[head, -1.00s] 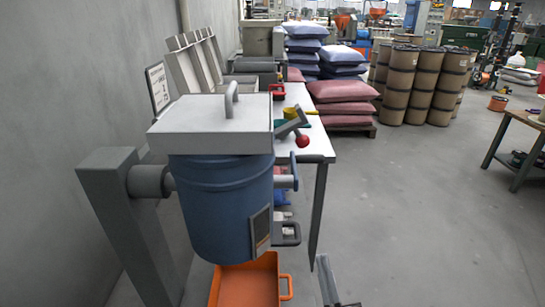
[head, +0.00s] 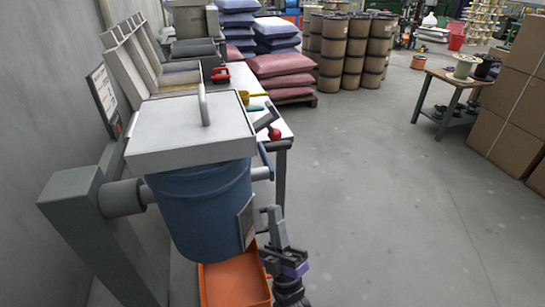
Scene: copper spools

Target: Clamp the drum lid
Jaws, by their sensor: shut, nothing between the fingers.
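The blue drum (head: 200,210) hangs on a grey side pivot from a grey post (head: 95,240). A white square lid (head: 165,130) with an upright handle (head: 204,105) covers its top. A dark lever with a red knob (head: 274,134) sticks up at an angle on the lid's right side. A grey panel (head: 245,226) is on the drum's lower right front. My gripper (head: 271,213) is shut and empty, low and just right of the drum, below the lever. Whether it touches the drum's side parts cannot be told.
An orange tray (head: 235,283) lies under the drum. A white table (head: 235,75) behind it carries a yellow scoop (head: 257,94) and a red item. The wall is close on the left. Cardboard boxes (head: 510,110) stand far right. The floor (head: 400,200) between is clear.

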